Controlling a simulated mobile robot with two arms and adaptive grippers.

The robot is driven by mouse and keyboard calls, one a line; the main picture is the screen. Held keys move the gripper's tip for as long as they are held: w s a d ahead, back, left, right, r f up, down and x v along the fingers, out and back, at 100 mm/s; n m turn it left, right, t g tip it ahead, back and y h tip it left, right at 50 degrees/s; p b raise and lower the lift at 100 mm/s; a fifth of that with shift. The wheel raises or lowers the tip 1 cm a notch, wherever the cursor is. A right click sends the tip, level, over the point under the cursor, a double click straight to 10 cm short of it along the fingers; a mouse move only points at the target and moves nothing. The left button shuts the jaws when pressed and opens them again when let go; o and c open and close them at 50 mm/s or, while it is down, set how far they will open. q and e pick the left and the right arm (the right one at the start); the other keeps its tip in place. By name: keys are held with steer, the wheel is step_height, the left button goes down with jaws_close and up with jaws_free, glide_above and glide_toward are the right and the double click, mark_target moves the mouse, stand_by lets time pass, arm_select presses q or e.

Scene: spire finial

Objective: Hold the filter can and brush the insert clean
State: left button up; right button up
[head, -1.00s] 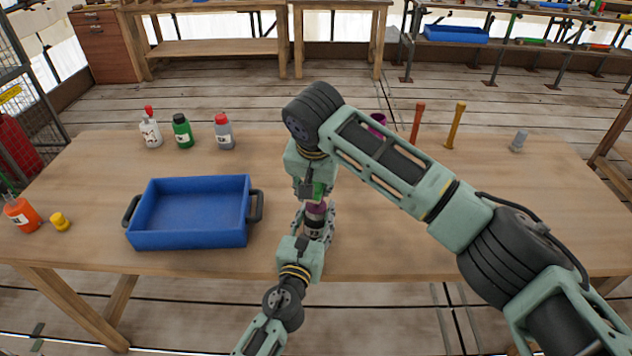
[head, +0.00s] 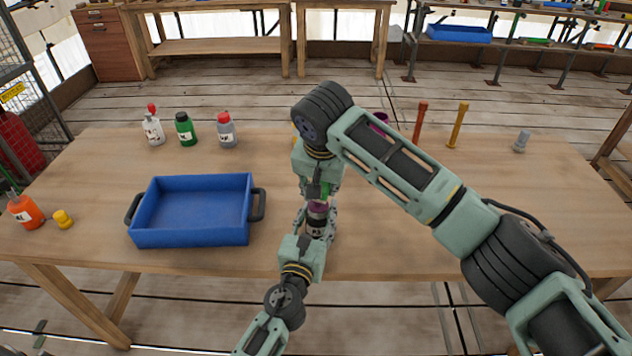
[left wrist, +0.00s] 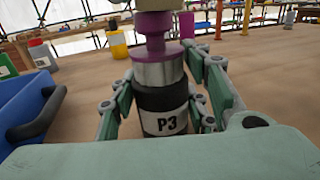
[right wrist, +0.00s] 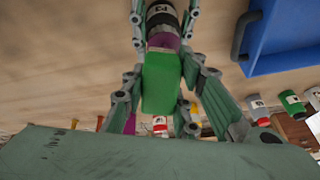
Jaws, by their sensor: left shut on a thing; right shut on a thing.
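The filter can (head: 315,229) is black with a white P3 label and a silver upper band, and stands upright over the table's front part. My left gripper (left wrist: 160,105) is shut around the can (left wrist: 163,110), one finger on each side. A purple piece (left wrist: 156,30), which looks like the insert, sits on top of the can. My right gripper (right wrist: 163,75) is above and shut on a green block (right wrist: 161,85), which looks like the brush handle. The block's far end is at the purple piece; the bristles and exact contact are hidden.
A blue tray (head: 140,235) with black handles stands left of the can. Several bottles, including a green one (head: 185,130), stand behind it. An orange bottle (head: 25,212) is at the far left. Red (head: 420,120) and yellow (head: 458,125) upright tools stand at the back right.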

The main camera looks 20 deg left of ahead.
steer(key=shift+a+f, duration=0.1)
steer(key=shift+a, duration=0.9)
steer(key=shift+d, duration=0.6)
stand_by(1.7)
arm_select(q)
steer(key=shift+f, duration=0.1)
arm_select(e)
steer(key=d+r, duration=0.5)
steer(key=r, duration=0.2)
stand_by(0.5)
steer(key=shift+r, duration=0.1)
arm_select(q)
steer(key=o, duration=1.3)
